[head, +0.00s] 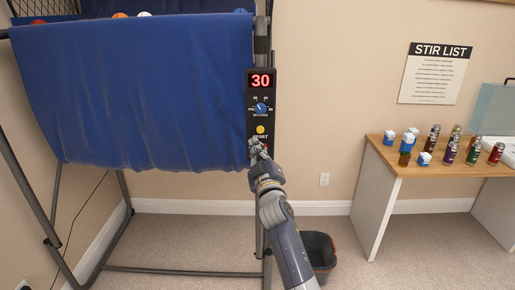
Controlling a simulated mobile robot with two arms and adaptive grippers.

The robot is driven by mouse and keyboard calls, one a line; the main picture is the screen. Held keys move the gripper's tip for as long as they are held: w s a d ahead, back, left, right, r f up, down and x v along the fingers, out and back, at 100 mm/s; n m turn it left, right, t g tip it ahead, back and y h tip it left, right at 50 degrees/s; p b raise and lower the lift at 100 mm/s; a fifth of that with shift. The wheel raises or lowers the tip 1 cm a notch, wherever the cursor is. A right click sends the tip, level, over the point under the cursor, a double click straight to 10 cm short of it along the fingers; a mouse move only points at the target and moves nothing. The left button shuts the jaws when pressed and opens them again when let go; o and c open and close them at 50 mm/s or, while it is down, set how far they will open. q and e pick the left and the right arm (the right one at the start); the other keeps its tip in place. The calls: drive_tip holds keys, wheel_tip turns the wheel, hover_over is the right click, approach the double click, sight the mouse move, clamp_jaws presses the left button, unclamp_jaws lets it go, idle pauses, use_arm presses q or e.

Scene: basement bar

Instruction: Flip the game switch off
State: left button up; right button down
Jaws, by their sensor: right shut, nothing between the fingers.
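The game's black control panel (261,104) is fixed to the right front post of a basketball arcade game with a blue cloth (135,95). Its red display (261,81) reads 30 and is lit. Below it are a blue dial (261,109) and a yellow button (260,130) with reset lettering under it. My right gripper (256,143) is shut and empty at the bottom of the panel, just under the yellow button. A bit of red shows beside its fingers. The gripper hides most of that part, so the switch's position cannot be seen. My left gripper is out of view.
A wooden table (385,150) with several small cans and cups stands at the right. A dark bin (322,252) is on the carpet behind my right arm. The game's metal frame (180,271) spans the floor at the left. Carpet between bin and table is clear.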

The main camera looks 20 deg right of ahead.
use_arm(q)
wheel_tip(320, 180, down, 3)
drive_tip(key=b, duration=0.3)
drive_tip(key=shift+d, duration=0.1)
use_arm(e)
wheel_tip(320, 180, down, 3)
